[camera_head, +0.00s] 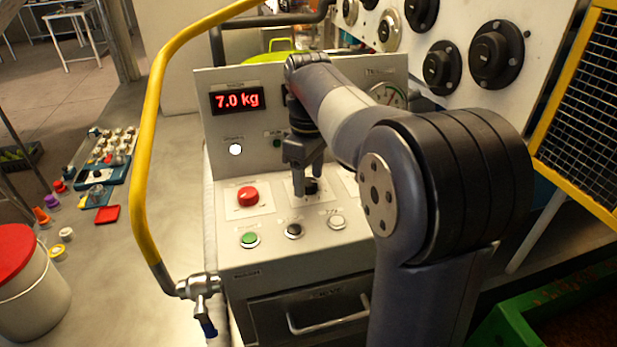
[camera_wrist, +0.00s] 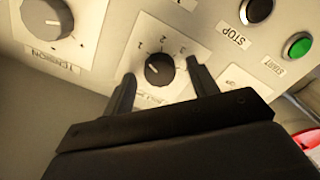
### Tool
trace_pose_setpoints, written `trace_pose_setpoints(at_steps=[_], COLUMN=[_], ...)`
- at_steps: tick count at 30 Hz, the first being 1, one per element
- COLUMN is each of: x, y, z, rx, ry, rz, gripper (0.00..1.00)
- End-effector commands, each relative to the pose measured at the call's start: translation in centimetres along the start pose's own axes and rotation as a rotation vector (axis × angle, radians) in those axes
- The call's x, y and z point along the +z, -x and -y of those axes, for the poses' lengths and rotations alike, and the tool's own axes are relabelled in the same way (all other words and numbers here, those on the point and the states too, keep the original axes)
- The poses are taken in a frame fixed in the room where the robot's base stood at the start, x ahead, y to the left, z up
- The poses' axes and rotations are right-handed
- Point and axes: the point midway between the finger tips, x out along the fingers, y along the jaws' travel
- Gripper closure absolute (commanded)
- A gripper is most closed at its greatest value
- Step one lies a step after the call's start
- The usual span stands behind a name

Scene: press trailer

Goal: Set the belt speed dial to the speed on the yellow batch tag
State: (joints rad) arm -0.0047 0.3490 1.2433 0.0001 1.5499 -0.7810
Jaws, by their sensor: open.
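The belt speed dial (camera_wrist: 159,69) is a small black knob on a pale plate, with the numbers 1, 2 and 3 printed around it. A pale mark shows on the knob, but I cannot tell exactly which number it points at. In the head view the dial (camera_head: 311,187) sits on the sloped panel, partly behind my gripper. My gripper (camera_wrist: 160,69) is open, with one finger on each side of the dial. It is also seen above the dial in the head view (camera_head: 303,163). Contact with the knob cannot be told. I cannot make out a yellow batch tag in either view.
A red button (camera_head: 248,196) is left of the dial. Green START (camera_head: 250,239), black STOP (camera_head: 293,231) and a pale button (camera_head: 337,222) lie in front. A larger tension knob (camera_wrist: 48,18) is beside it. The display (camera_head: 236,100) reads 7.0 kg. A yellow rail (camera_head: 152,130) rises at left.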

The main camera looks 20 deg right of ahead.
Motion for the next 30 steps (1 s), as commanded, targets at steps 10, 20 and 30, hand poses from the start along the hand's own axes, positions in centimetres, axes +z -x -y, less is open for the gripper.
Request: trace_pose_setpoints(at_steps=[10, 20, 30], x=[-0.01, 0.0, 0.0], y=[-0.4, -0.38, -0.34], z=[-0.01, 0.0, 0.01], rx=[0.001, 0.0, 0.0], ry=[0.0, 0.0, -0.004], rz=[-0.001, 0.0, 0.0], gripper=[0.45, 0.72, 0.89])
